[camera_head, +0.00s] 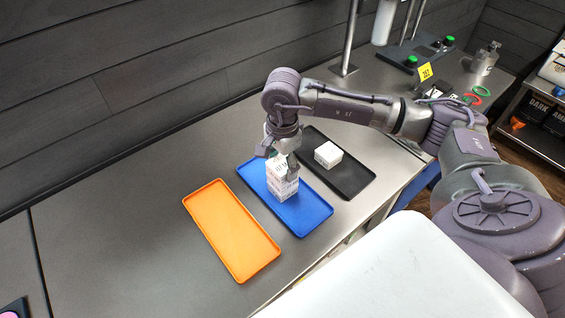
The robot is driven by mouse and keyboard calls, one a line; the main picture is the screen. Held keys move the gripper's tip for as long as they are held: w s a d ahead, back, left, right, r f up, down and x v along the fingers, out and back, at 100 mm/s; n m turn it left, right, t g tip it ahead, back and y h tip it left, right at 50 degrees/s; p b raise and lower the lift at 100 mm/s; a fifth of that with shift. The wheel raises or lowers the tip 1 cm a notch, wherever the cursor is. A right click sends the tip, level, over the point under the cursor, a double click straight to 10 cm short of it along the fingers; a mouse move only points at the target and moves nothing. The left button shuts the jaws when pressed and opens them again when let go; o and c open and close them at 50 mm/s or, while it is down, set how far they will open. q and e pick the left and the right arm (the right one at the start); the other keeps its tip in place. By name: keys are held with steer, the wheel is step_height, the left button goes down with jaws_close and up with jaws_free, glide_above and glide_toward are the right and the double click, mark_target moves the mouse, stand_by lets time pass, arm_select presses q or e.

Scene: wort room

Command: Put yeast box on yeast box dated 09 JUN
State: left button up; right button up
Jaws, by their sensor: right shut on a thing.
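My right gripper (279,150) is over the blue tray (314,216), pointing down and shut on a white yeast box (277,169). That box sits at the top of a stack of white boxes (283,187) on the blue tray. It looks in line with the box under it, but I cannot tell whether they touch. Another white box (328,154) lies alone on the black tray (352,181) to the right. The date prints are too small to read. My left gripper is not in view.
An empty orange tray (232,230) lies left of the blue tray on the steel counter (120,220). A yellow tag (425,72), red and green rings (480,91) and a dark device with green knobs (412,58) are at the back right.

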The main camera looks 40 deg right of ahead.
mark_target(282, 163)
steer(key=o, duration=1.2)
steer(key=shift+r, duration=0.1)
steer(key=shift+r+p, duration=0.2)
steer(key=shift+p, duration=0.15)
step_height(282, 163, up, 12)
steer(key=b, duration=0.3)
steer(key=shift+f+b, duration=0.15)
steer(key=shift+b, duration=0.2)
